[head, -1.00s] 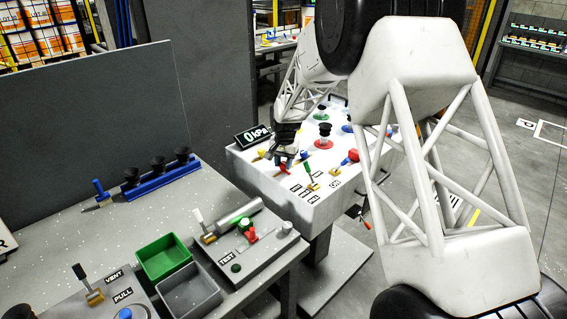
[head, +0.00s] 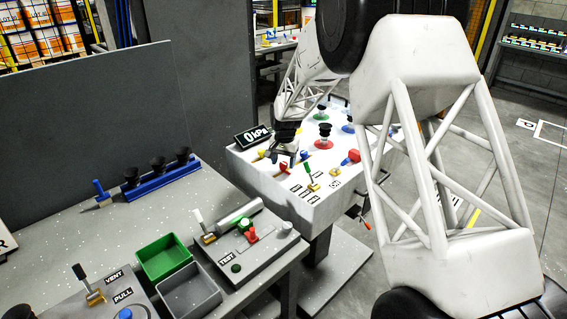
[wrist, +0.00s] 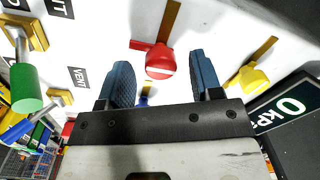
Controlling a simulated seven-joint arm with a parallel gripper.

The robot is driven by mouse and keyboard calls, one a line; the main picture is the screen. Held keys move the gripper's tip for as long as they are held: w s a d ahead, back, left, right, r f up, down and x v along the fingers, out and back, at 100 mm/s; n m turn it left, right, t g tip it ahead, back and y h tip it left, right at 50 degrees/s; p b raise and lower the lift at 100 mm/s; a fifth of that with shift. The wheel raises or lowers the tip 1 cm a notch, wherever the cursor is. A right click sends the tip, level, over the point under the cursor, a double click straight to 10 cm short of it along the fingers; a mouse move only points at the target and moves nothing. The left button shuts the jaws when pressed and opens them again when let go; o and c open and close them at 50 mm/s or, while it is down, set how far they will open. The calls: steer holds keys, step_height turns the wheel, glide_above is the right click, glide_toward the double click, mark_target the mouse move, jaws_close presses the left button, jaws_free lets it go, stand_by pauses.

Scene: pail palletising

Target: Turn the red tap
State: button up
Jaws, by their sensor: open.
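The red tap (wrist: 160,64) shows in the wrist view as a rounded red knob with a red arm to its left, by a brown strip on the white panel. My gripper (wrist: 160,60) is open; its two blue fingers appear on either side of the tap, apart from it. How far the fingertips are above the tap I cannot tell. In the head view, the red tap (head: 285,168) sits just in front of my gripper (head: 284,158), which hovers over the panel (head: 325,205).
A yellow tap (wrist: 253,77) and the kPa display (wrist: 288,108) are to the right in the wrist view. A green-handled lever (wrist: 25,88) stands at the left. Something blue (wrist: 145,92) lies between the fingers below the tap. A red-ringed black knob (head: 323,134) stands nearby.

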mark_target(285, 164)
step_height(285, 164, up, 7)
steer(key=shift+d+f, duration=0.1)
stand_by(0.4)
steer(key=shift+s+d+r, duration=0.1)
steer(key=shift+s+r, duration=0.05)
steer(key=shift+r, duration=0.15)
steer(key=s+d+r+n, duration=0.1)
steer(key=s+d+r, duration=0.35)
steer(key=s, duration=0.45)
steer(key=s+d+r+t, duration=0.1)
steer(key=s+d+r, duration=0.3)
steer(key=s+r, duration=0.3)
steer(key=s+d+r+n, duration=0.1)
steer(key=s+d+r, duration=0.3)
steer(key=s, duration=0.6)
steer(key=s+d+f, duration=0.1)
steer(key=s+d, duration=0.2)
steer(key=s, duration=1.1)
steer(key=s+d+f+n+t, duration=0.1)
steer(key=s+d, duration=0.3)
steer(key=s, duration=1)
steer(key=shift+s+f+n+h, duration=0.15)
steer(key=shift+n+h, duration=0.15)
